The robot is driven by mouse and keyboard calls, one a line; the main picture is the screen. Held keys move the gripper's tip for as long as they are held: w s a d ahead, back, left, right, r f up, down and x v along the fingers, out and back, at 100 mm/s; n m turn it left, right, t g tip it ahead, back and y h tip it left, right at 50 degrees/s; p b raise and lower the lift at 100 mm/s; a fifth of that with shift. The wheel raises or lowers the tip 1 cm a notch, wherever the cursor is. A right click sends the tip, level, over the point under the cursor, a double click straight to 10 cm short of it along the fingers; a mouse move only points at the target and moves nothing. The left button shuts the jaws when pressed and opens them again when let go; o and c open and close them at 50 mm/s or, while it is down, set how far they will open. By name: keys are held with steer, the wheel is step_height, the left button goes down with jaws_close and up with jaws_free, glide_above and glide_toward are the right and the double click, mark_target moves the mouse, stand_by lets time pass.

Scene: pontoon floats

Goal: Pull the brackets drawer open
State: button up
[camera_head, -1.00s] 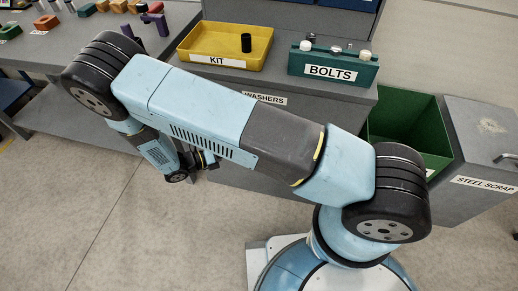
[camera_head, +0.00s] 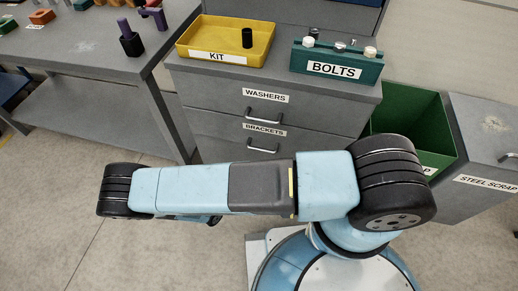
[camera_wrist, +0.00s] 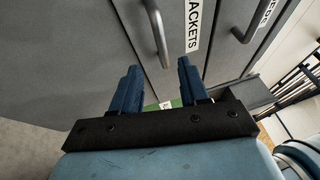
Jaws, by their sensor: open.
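The brackets drawer (camera_head: 225,142) is a grey front with a BRACKETS label (camera_head: 263,130) and a bar handle (camera_head: 262,150), below the washers drawer (camera_head: 215,95). It looks flush with the front above it. In the wrist view the brackets handle (camera_wrist: 158,34) lies beyond my fingertips, between their lines, with its label (camera_wrist: 194,22) beside it, partly cut off. My gripper (camera_wrist: 156,88) has two blue fingers, open and empty, apart from the handle. In the head view my arm hides the gripper and the lower part of the cabinet.
A yellow KIT tray (camera_head: 190,48) holding a black cylinder and a green BOLTS box (camera_head: 300,67) stand on the cabinet top. A green bin (camera_head: 425,110) and the steel scrap bin (camera_head: 480,140) stand right. A workbench (camera_head: 80,55) stands left. The floor in front is open.

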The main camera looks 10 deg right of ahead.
mark_target(259, 149)
steer(key=x, duration=1.2)
steer(key=shift+s+r, duration=0.1)
steer(key=shift+c, duration=0.2)
jaws_close()
steer(key=shift+a, duration=0.1)
